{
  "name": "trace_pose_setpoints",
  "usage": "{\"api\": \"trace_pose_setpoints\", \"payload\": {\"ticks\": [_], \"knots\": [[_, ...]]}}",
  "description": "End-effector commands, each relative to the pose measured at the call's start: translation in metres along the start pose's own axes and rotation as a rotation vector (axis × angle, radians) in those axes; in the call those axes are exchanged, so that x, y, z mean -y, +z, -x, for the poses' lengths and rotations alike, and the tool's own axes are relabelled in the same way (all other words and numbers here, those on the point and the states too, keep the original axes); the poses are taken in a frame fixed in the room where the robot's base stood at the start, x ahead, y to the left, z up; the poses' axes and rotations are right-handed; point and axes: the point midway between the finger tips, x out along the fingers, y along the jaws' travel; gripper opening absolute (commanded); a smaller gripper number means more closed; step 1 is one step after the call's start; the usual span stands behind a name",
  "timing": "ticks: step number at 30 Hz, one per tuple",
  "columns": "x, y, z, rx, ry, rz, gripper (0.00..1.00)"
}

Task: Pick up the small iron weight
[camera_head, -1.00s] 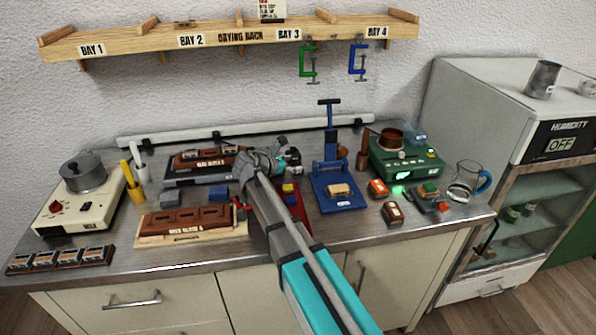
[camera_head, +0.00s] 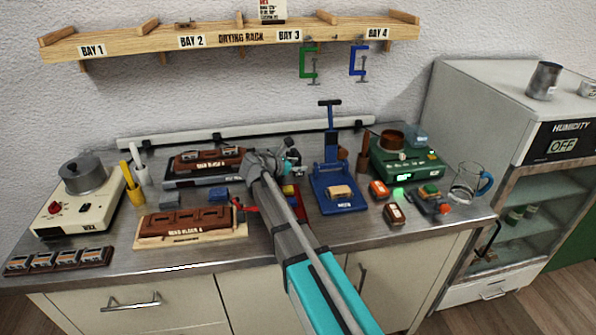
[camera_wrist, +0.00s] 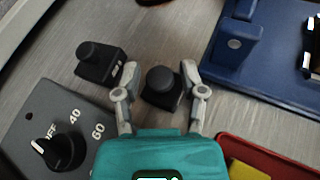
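Two dark iron weights with round knobs show in the wrist view. One dark weight (camera_wrist: 161,88) stands on the metal worktop between the fingers of my gripper (camera_wrist: 160,68). The other dark weight (camera_wrist: 101,62), with pale lettering on its side, stands up and to the left, outside the fingers. The fingers are spread on either side of the nearer weight, and I cannot tell whether either touches it. In the head view my gripper (camera_head: 289,163) is over the back middle of the worktop, and the arm and gripper largely hide the weights.
A grey unit with a dial (camera_wrist: 62,148) is close at lower left in the wrist view. A red tray (camera_wrist: 232,150) with a yellow piece is at lower right. A blue press (camera_head: 338,190) stands to the right, and a brown mould block (camera_head: 190,222) lies to the left.

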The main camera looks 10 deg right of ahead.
Motion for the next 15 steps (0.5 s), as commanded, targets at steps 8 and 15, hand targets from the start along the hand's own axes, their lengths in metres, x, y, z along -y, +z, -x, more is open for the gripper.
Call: {"api": "trace_pose_setpoints", "payload": {"ticks": [8, 15], "knots": [[0.0002, 0.0002, -0.0004, 0.000, 0.000, 0.000, 0.00], [0.0003, 0.0004, -0.0005, 0.001, -0.001, 0.000, 0.00]]}}
